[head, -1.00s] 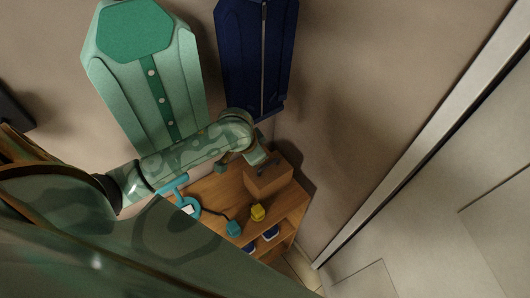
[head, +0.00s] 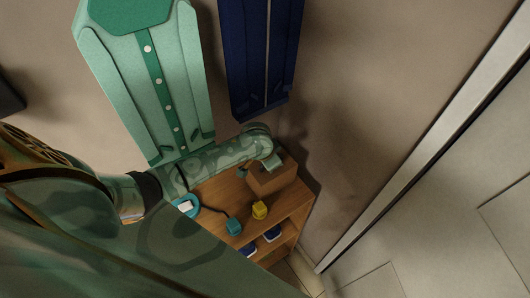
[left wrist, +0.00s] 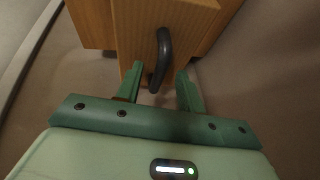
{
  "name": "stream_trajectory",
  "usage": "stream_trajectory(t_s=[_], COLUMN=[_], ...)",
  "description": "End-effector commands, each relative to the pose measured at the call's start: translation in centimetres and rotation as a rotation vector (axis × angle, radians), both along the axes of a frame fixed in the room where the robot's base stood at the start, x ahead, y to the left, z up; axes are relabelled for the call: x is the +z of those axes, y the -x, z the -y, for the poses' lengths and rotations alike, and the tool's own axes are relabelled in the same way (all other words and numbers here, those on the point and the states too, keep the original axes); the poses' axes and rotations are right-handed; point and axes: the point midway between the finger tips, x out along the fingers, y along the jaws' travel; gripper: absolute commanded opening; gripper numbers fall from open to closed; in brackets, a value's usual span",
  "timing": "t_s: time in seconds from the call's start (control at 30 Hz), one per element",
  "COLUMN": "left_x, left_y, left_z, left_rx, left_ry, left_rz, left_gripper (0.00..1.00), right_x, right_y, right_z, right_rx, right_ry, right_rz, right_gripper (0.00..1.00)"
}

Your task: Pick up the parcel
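The parcel is a brown box (head: 272,181) on the far right end of the wooden shelf unit in the head view. In the left wrist view its brown face (left wrist: 135,38) fills the top middle, with a dark curved handle (left wrist: 163,50) on it. My left gripper (left wrist: 160,88) is open and empty, its green fingers on either side of the handle's lower end. I cannot tell whether they touch it. In the head view the left gripper (head: 270,163) is at the parcel and partly hides it. My right gripper is not in view.
The wooden shelf unit (head: 292,205) also bears a yellow object (head: 260,210), a teal block (head: 234,226) on a dark cord and a teal round item (head: 186,206). Blue-and-white items (head: 271,233) sit on a lower shelf.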

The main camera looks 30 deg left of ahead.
Motion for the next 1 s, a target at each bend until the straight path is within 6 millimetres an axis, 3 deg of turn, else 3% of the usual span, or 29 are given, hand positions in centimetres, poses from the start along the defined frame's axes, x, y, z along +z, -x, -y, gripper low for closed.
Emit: stream_trajectory(t_s=[0.1, 0.23, 1.0], left_x=[0.11, 0.12, 0.17], left_y=[0.01, -0.01, -0.07], left_z=[-0.01, 0.02, 0.0], left_rx=[0.0, -0.001, 0.001], left_ry=[0.0, -0.001, -0.001], left_rz=[0.0, 0.0, 0.002], left_gripper=[0.35, 0.0, 0.0], right_x=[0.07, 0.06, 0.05], right_y=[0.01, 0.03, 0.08], right_z=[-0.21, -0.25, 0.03], right_rx=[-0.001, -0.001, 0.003], right_ry=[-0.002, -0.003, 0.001], right_rz=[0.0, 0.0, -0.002], right_gripper=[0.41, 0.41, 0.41])
